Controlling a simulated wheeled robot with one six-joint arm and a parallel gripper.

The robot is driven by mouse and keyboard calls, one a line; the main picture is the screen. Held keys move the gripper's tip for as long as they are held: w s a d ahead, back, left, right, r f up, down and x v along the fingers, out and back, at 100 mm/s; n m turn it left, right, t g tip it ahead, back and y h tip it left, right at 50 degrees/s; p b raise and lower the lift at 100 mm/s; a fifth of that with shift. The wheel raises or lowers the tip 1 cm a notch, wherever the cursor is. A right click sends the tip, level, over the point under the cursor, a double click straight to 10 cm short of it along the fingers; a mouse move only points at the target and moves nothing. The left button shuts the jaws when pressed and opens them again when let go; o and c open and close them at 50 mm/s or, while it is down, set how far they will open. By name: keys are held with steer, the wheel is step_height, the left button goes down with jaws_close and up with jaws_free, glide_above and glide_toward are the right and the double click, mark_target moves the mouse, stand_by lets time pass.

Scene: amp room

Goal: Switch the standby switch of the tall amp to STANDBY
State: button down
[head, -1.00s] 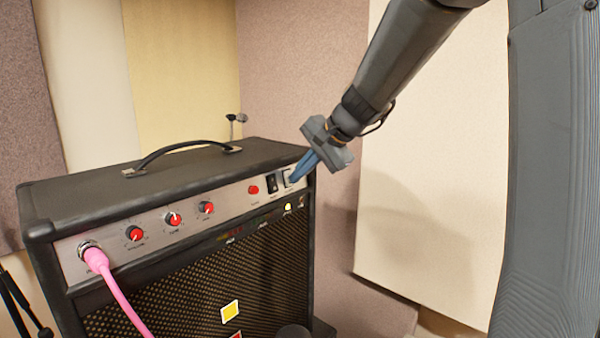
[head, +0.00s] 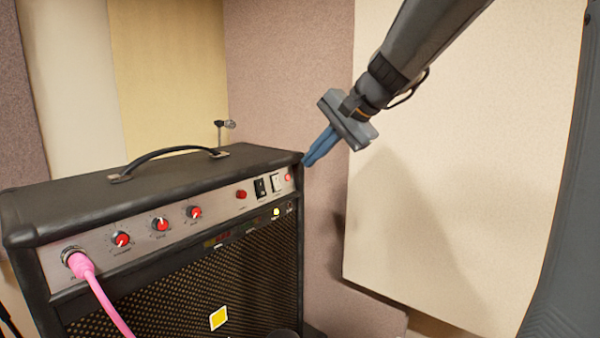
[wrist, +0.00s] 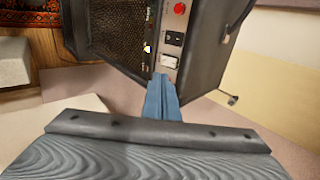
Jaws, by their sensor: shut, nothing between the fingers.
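The tall amp (head: 150,185) is a black cabinet with a silver control panel, standing at the left in the head view. At the panel's right end are a black rocker switch (head: 260,188) and a white rocker switch (head: 276,183). The wrist view also shows the black switch (wrist: 174,39) and the white switch (wrist: 169,62). I cannot read their labels or tell the white one's position. My gripper (head: 308,162) has blue fingers, shut and empty. It is off the panel's right end, apart from the switches. In the wrist view the fingertips (wrist: 160,78) appear just below the white switch.
A pink cable (head: 100,295) is plugged into the panel's left end. Red knobs (head: 160,224) and a red lamp (head: 241,194) lie between. A carrying handle (head: 170,155) arches over the top. Padded wall panels stand behind; room is free to the right.

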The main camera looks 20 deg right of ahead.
steer(key=v, duration=0.3)
steer(key=shift+s+r, duration=0.1)
steer(key=shift+s, duration=0.05)
stand_by(0.3)
steer(key=shift+w+a+g+h, duration=0.25)
steer(key=shift+g+h, duration=0.15)
steer(key=shift+g, duration=0.1)
